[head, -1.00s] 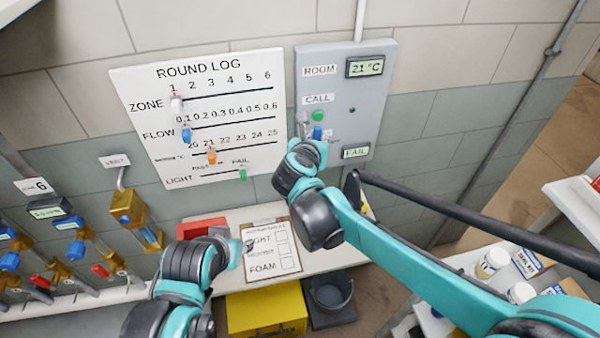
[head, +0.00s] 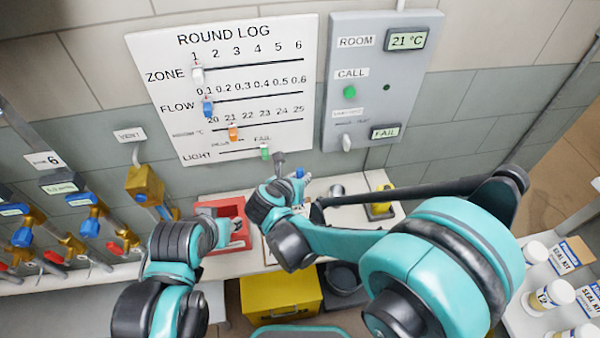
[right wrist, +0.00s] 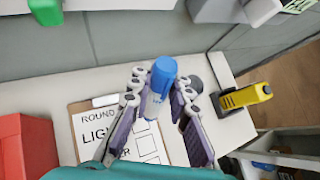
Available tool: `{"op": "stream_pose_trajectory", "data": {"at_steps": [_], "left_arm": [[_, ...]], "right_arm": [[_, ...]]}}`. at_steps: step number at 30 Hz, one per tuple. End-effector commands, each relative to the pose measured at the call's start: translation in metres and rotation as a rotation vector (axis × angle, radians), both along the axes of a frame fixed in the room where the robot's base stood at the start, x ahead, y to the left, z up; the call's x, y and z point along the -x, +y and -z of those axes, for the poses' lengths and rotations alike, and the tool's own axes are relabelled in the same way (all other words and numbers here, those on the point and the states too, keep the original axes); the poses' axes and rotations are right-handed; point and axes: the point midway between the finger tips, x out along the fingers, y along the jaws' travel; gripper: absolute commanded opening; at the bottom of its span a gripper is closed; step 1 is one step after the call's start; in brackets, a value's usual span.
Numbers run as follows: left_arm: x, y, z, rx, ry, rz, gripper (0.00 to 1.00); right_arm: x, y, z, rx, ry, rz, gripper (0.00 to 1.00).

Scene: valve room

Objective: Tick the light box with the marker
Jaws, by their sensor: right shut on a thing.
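My right gripper (right wrist: 156,112) is shut on a marker (right wrist: 160,80) with a blue cap-like end and a pale body. The blue end also shows in the head view (head: 299,172). In the right wrist view the marker is above a clipboard sheet (right wrist: 92,152) that reads "ROUND" and "LIGHT". Outlined boxes (right wrist: 147,145) show at the sheet's right side, partly covered by my gripper; I see no mark in the visible parts. The marker's lower end is hidden. My left gripper (head: 232,228) is by the red tray (head: 232,207); its fingers are unclear.
The ROUND LOG board (head: 290,80) and the grey call panel (head: 365,75) are on the wall behind. A yellow device (right wrist: 247,95) stands right of the clipboard on the shelf. A yellow box (head: 280,293) is below. White tubs (head: 550,297) are at right.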

Motion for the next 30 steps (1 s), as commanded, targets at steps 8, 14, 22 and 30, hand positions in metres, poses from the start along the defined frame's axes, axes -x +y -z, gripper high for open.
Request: {"op": "stream_pose_trajectory", "data": {"at_steps": [8, 14, 22, 30], "left_arm": [[0.000, 0.000, 0.025, 0.000, 0.000, 0.000, 0.38], [0.000, 0.000, 0.041, 0.000, 0.000, 0.000, 0.38], [0.000, 0.000, 0.052, 0.000, 0.000, 0.000, 0.38], [0.000, 0.000, 0.051, 0.000, 0.000, 0.000, 0.38]], "right_arm": [[0.000, 0.000, 0.031, 0.000, -0.001, 0.000, 0.02], [0.000, 0.000, 0.052, 0.000, -0.001, 0.000, 0.02], [0.000, 0.000, 0.067, 0.000, -0.001, 0.000, 0.02], [0.000, 0.000, 0.066, 0.000, -0.001, 0.000, 0.02]]}}
